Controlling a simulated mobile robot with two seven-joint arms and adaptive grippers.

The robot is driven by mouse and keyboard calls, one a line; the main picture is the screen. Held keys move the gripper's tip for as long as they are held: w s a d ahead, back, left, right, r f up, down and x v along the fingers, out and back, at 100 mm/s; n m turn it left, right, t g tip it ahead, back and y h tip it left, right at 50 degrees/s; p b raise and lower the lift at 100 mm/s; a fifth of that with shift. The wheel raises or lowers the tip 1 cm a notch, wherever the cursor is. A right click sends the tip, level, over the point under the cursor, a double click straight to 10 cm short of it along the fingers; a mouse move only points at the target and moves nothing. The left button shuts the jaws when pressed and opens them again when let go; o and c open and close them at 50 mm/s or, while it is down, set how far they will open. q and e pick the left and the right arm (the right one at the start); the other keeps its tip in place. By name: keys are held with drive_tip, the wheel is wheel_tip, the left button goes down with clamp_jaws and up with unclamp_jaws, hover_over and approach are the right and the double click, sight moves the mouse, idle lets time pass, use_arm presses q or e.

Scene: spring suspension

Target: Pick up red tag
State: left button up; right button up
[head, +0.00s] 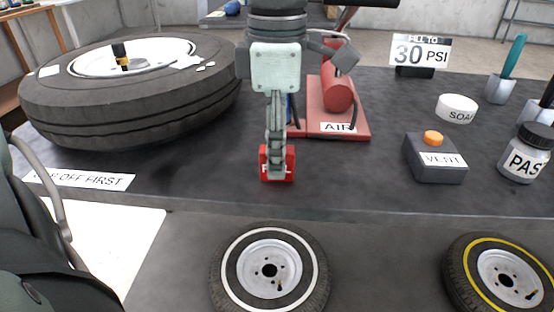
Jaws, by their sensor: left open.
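The red tag (290,164) is a small red block-like piece with white marks, near the front edge of the dark bench. My left gripper (275,170) points down at it, its fingers in front of the tag's middle and hiding part of it. The fingers overlap edge-on in this view, so the gap between them does not show. The gripper is open, and I cannot tell whether it touches the tag. My right gripper is not in view.
A large tyre (140,115) lies at the left by a paper label (80,180). A red AIR pump (345,125) stands close behind the gripper. A VENT box (435,165), SOAP tub (457,107) and PASTE jar (527,153) are at the right. Two small wheels are below the front edge.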

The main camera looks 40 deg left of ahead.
use_arm(q)
drive_tip(key=shift+f, duration=0.45)
drive_tip(key=shift+c, duration=0.3)
clamp_jaws()
